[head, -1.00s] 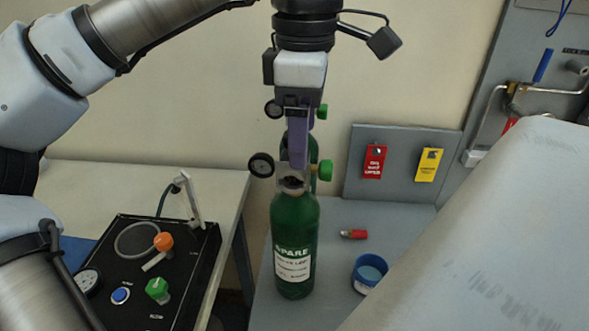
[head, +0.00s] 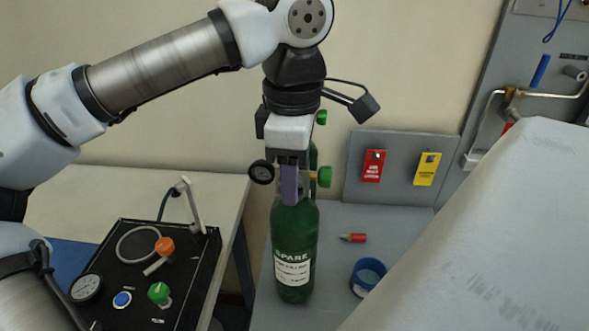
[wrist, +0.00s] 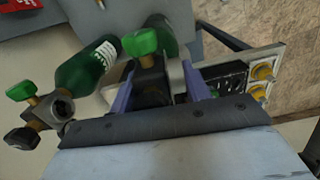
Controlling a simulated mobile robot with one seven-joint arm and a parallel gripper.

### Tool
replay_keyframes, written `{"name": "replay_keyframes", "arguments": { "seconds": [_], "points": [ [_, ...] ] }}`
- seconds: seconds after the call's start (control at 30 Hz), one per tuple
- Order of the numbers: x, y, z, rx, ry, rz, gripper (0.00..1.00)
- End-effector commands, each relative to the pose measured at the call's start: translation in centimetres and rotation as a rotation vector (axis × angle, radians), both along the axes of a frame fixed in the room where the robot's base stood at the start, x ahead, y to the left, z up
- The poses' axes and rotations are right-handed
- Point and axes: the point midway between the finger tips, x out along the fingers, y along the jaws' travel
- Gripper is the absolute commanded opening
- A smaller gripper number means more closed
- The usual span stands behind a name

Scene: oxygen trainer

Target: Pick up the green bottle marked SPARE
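The green bottle marked SPARE (head: 294,245) stands upright on the grey table, its white label facing the head camera. My gripper (head: 290,200) points down at its valve, one purple finger showing in front of the neck. In the wrist view my gripper (wrist: 158,72) has its two purple fingers apart, on either side of a dark valve body (wrist: 152,88) with a green knob. That valve's bottle (wrist: 160,32) is partly hidden behind it. A second green bottle (wrist: 88,66) with its own green knob lies outside the fingers. Firm contact with the valve is not visible.
A blue-rimmed cup (head: 356,284) and a small red item (head: 354,238) sit right of the bottle. A black control panel (head: 190,262) is on the left table. A grey padded surface (head: 490,240) slopes close at the right. Red and yellow tags (head: 427,169) hang behind.

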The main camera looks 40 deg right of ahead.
Motion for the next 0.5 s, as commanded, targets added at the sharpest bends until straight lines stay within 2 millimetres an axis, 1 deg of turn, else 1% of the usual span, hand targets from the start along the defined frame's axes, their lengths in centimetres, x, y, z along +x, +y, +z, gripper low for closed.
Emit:
{"name": "replay_keyframes", "arguments": {
  "seconds": [0.03,0.33,0.5],
  "points": [
    [0.00,0.00,0.01,0.000,0.000,0.000,0.40],
    [0.00,0.00,0.04,0.000,0.000,0.000,0.01],
    [0.00,0.00,0.05,0.000,0.000,0.000,0.00]
  ]
}}
